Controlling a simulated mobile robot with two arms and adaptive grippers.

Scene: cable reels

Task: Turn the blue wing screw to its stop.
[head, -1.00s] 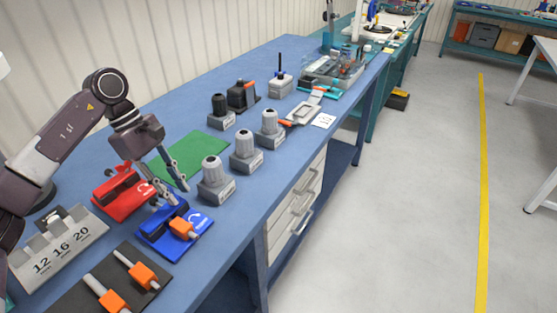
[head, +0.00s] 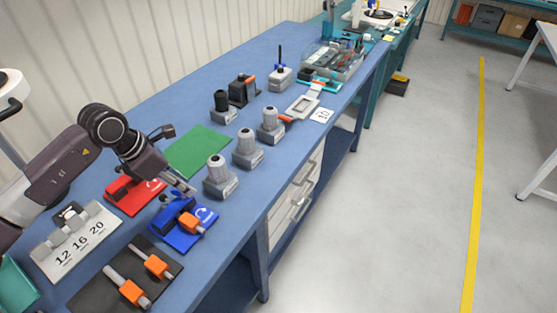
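The blue fixture (head: 205,217) lies near the front edge of the blue bench. It is a flat blue plate with a white turn arrow, a raised blue block (head: 174,217) and an orange clamp piece (head: 191,223). A small blue part, perhaps the wing screw (head: 164,199), shows at the block's far left end, partly hidden. My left gripper (head: 186,188) points down to the right just above that end. Its fingers overlap in the view, so their opening and any contact are unclear. My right gripper is not in view.
A similar red fixture (head: 134,196) lies just behind. A rack marked 12 16 20 (head: 78,240) and a black mat (head: 90,295) with orange-ended pegs are nearer. Several grey-capped posts (head: 220,178) stand to the right. The green mat (head: 197,151) is bare.

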